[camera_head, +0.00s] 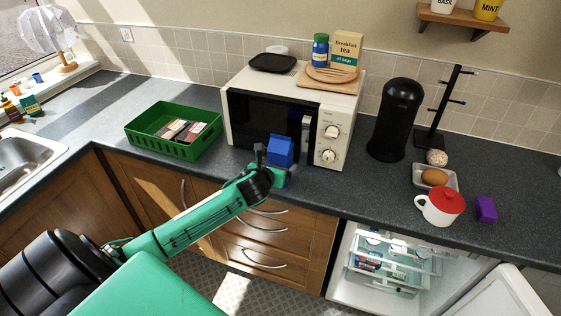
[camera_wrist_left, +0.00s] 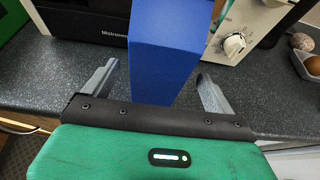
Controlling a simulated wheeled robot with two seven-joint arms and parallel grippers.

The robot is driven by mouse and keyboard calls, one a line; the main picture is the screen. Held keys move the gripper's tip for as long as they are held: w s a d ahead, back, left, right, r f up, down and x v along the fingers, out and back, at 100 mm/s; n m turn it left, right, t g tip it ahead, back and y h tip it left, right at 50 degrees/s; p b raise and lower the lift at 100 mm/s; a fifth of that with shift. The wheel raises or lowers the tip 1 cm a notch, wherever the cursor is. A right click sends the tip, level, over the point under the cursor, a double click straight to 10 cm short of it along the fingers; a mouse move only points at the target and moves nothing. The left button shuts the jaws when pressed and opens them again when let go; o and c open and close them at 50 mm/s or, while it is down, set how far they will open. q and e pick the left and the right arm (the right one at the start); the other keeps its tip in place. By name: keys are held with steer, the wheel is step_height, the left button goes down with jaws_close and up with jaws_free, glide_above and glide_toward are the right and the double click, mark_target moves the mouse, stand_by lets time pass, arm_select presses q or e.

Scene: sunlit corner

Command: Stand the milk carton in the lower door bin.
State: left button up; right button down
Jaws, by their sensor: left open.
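The milk carton appears to be the blue carton (camera_head: 281,150) standing on the worktop in front of the microwave. It also shows large in the left wrist view (camera_wrist_left: 168,45), upright between my fingers. My left gripper (camera_head: 270,169) is open, with one finger on each side of the carton. In the left wrist view, gaps show between the fingers (camera_wrist_left: 157,88) and the carton's sides. The fridge (camera_head: 385,262) under the worktop is open, and part of its white door (camera_head: 505,292) shows at the lower right. The lower door bin cannot be made out. My right gripper is out of view.
A white microwave (camera_head: 345,118) stands close behind the carton. A green crate (camera_head: 180,150) is to the left. To the right are a black canister (camera_head: 397,115), a mug with a red lid (camera_head: 440,206), an egg tray (camera_head: 420,180) and a purple block (camera_head: 486,209).

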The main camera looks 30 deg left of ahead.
mark_target(277, 164)
arm_select(q)
steer(key=shift+w+a+f+p, duration=0.1)
steer(key=shift+w+p, duration=0.25)
steer(key=shift+w, duration=0.15)
steer(key=p+x, duration=0.1)
steer(key=x, duration=0.2)
steer(key=shift+s+a+f, duration=0.1)
steer(key=shift+w+a+f, duration=0.1)
steer(key=shift+w+f, duration=0.25)
steer(key=shift+w, duration=0.2)
steer(key=c, duration=1.3)
steer(key=shift+r, duration=0.15)
steer(key=c, duration=0.4)
